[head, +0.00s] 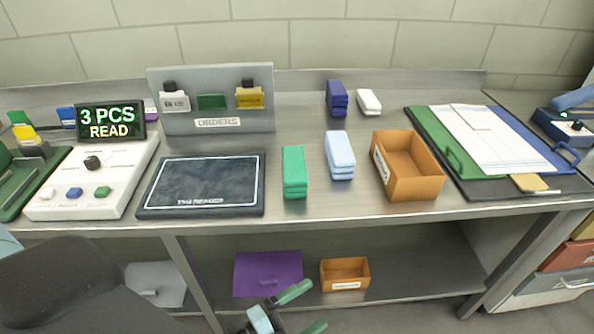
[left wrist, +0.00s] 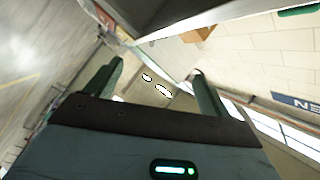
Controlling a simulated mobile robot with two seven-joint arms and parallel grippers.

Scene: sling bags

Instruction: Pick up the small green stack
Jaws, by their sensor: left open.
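The small green stack (head: 294,170) stands on the metal bench, between the black tag reader pad and a light blue stack. It looks like several flat green pieces piled up. My left gripper (head: 304,309) is low in front of the bench, below the worktop edge and near the lower shelf. It is open and empty, well apart from the green stack. In the left wrist view, the two fingers of my left gripper (left wrist: 157,82) are spread with nothing between them. The green stack cannot be made out there. My right gripper is not in view.
A light blue stack (head: 340,156) and an orange bin (head: 408,168) stand right of the green stack. The tag reader pad (head: 202,186) lies left. A dark blue stack (head: 337,98) and a white stack (head: 369,101) stand behind. The worktop's front edge (head: 330,218) lies above my gripper.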

